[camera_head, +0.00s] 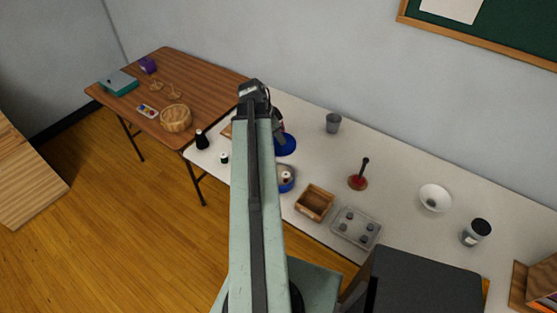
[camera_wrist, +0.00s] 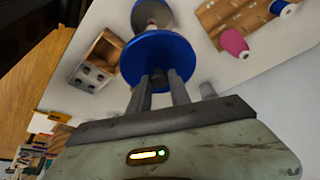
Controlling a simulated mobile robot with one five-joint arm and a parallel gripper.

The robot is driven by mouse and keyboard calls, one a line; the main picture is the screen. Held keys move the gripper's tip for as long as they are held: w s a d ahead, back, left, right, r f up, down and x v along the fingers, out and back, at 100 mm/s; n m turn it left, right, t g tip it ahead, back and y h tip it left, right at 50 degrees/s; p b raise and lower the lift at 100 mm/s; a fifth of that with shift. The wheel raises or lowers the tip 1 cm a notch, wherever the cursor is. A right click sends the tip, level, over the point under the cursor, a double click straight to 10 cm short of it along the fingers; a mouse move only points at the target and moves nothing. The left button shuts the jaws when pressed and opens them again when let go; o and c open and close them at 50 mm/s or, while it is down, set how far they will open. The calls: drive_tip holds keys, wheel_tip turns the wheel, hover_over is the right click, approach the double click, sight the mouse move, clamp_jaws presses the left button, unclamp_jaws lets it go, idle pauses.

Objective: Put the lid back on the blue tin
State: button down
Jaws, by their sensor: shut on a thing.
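The blue lid (camera_wrist: 150,62) is a round disc with a dark knob, gripped by the knob between the fingers of my gripper (camera_wrist: 160,88) in the wrist view. In the head view the lid (camera_head: 287,146) shows just right of my arm, apparently above the white table. The open blue tin (camera_head: 287,183) stands nearer the front edge, partly hidden by my arm, with small things inside. In the wrist view the tin (camera_wrist: 153,4) shows beyond the lid, partly covered by it. My arm hides much of my gripper in the head view.
A wooden box (camera_head: 314,204), a tray with round pieces (camera_head: 355,230) and a red-based stand (camera_head: 358,181) are right of the tin. A grey cup (camera_head: 333,123) stands behind. A black cone (camera_head: 201,140) and a pink spool (camera_wrist: 234,42) are also on the table.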

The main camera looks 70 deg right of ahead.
wheel_tip(320, 180, down, 11)
drive_tip(key=m+b, duration=0.2)
drive_tip(key=b, duration=0.6)
drive_tip(key=shift+g+y+b, duration=0.3)
wheel_tip(320, 180, down, 6)
drive_tip(key=b, duration=0.6)
drive_tip(key=shift+f, duration=0.15)
drive_tip(key=shift+s+f+b, duration=0.1)
drive_tip(key=shift+f+b, duration=0.05)
drive_tip(key=shift+b, duration=0.15)
idle(0.4)
drive_tip(key=c, duration=0.6)
unclamp_jaws()
drive_tip(key=shift+c, duration=0.2)
